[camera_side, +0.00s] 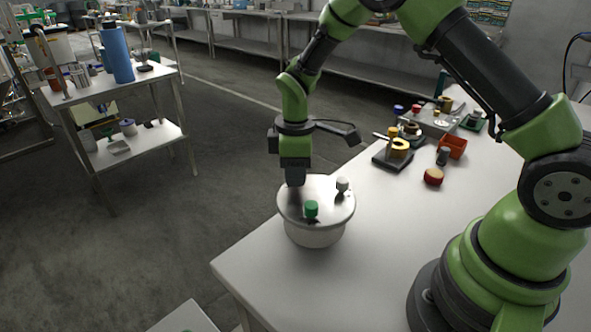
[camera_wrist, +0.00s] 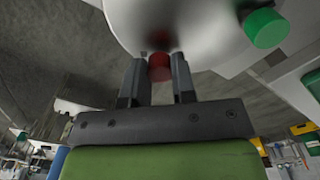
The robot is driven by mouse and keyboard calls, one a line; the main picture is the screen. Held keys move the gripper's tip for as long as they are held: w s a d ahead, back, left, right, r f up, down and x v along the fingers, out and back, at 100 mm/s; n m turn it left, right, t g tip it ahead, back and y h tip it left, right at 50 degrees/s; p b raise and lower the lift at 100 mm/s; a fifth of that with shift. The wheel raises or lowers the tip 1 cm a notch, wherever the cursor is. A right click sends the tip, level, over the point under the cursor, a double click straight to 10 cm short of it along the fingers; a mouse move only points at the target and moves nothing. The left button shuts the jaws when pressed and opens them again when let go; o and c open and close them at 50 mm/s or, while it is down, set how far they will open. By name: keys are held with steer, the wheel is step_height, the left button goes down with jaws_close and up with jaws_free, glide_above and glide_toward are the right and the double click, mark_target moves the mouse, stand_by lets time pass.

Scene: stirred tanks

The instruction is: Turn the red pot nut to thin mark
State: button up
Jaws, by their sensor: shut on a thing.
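A round pot (camera_side: 314,236) with a pale metal lid (camera_side: 325,203) stands near the table's front left corner. My gripper (camera_side: 295,181) points down at the lid's left rear edge. In the wrist view its two fingers (camera_wrist: 158,76) are shut on the red pot nut (camera_wrist: 160,67), one on each side. The red nut is hidden by my gripper in the side view. A green nut (camera_side: 311,208) stands at the lid's front, and it also shows in the wrist view (camera_wrist: 265,28). A pale grey nut (camera_side: 343,184) stands on the right. I cannot make out the thin mark.
Behind the pot are a black fixture with yellow parts (camera_side: 394,157), a red round piece with a tan top (camera_side: 433,177), and an orange bin (camera_side: 453,147). The white table (camera_side: 375,230) is clear right of the pot. A shelf cart (camera_side: 120,150) stands apart at left.

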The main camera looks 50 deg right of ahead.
steer(key=m, duration=0.5)
steer(key=shift+m, duration=0.3)
steer(key=m, duration=0.5)
steer(key=shift+m, duration=0.3)
stand_by(0.5)
steer(key=o, duration=0.9)
step_height(320, 180, up, 9)
steer(key=shift+r, duration=0.5)
